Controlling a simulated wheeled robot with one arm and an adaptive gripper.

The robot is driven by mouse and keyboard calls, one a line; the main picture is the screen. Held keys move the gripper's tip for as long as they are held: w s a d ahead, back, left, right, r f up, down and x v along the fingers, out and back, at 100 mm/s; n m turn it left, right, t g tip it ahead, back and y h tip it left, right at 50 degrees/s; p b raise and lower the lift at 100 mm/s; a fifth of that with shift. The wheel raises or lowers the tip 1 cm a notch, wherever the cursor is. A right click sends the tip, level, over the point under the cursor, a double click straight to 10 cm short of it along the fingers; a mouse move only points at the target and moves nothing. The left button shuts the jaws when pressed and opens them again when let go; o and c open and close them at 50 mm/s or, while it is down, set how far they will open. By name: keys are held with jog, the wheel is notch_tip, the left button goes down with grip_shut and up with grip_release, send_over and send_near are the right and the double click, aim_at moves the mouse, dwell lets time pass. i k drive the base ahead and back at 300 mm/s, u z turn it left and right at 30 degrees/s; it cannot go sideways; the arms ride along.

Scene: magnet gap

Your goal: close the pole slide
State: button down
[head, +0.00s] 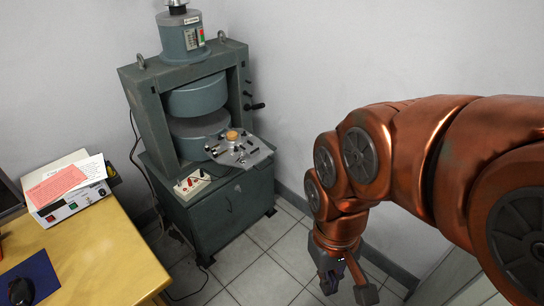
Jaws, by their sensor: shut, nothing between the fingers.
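The magnet (128,85) is a grey-green frame with two round pole pieces, an upper pole (197,97) and a lower pole (199,134), with a gap between them. A flat metal plate (240,152) with small fittings and an orange-topped round piece (232,135) sticks out in front of the gap toward the right. I cannot tell for sure which part is the pole slide. My gripper (345,286) hangs at the lower right, pointing down, well apart from the magnet. It is shut and empty.
The magnet stands on a grey-green cabinet (232,205) with a small red-and-white socket panel (192,184). A black handle (256,106) sticks out on its right side. A yellow desk (97,250) with an instrument box (70,204) is at left. Tiled floor (275,255) lies clear between.

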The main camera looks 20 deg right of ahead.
aim_at(254, 151)
jog(key=u, duration=0.45)
jog(key=k, duration=0.65)
jog(key=u, duration=0.65)
jog(key=i, duration=1.15)
jog(key=z, duration=0.6)
